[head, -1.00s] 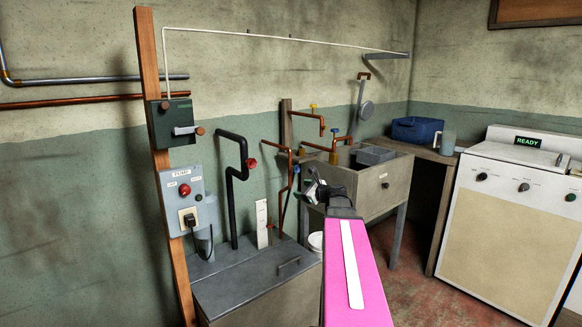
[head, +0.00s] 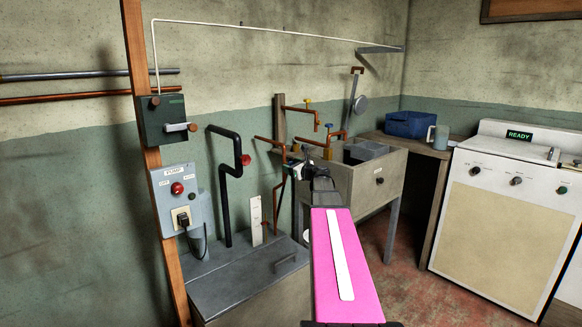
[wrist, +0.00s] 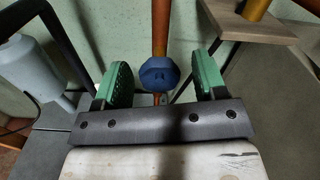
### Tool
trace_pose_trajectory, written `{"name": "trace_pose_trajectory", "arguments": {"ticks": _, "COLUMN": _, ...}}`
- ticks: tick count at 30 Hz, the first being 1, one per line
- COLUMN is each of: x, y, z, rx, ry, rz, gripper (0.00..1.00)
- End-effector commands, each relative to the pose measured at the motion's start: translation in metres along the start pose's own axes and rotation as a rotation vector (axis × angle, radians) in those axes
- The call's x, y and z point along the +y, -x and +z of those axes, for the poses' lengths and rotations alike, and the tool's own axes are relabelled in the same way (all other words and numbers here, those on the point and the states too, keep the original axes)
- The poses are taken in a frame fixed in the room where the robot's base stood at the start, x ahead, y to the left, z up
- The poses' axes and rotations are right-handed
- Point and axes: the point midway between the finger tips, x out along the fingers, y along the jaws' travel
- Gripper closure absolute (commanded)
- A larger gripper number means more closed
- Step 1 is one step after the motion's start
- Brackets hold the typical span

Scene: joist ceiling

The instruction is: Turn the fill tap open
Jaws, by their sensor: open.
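A round blue tap knob (wrist: 159,72) on a vertical copper pipe (wrist: 161,25) is in the middle of the wrist view. I see no label naming it as the fill tap. My gripper (wrist: 166,83) is open, with one green pad on each side of the knob and a visible gap to both. I cannot tell how deep the knob sits between the pads. In the head view my gripper (head: 298,168) is in front of the copper pipework left of the sink and hides the knob.
A red knob (head: 245,160) sits on a black pipe (head: 226,190) to the left. A grey tank (head: 240,283) stands below. The sink (head: 340,185) is close on the right. A pump switch box (head: 180,195) is on the wooden post (head: 150,170).

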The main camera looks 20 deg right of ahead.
Motion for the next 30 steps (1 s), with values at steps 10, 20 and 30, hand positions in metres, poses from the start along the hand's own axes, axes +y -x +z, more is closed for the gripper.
{"name": "trace_pose_trajectory", "arguments": {"ticks": 10, "x": 0.0005, "y": -0.0079, "z": 0.0001, "rx": 0.0, "ry": 0.0, "rz": 0.0, "gripper": 0.35}}
{"name": "trace_pose_trajectory", "arguments": {"ticks": 20, "x": 0.0005, "y": -0.0077, "z": 0.0001, "rx": 0.0, "ry": 0.001, "rz": 0.0, "gripper": 0.84}}
{"name": "trace_pose_trajectory", "arguments": {"ticks": 30, "x": 0.0007, "y": -0.0076, "z": 0.0, "rx": 0.0, "ry": 0.068, "rz": 0.001, "gripper": 0.84}}
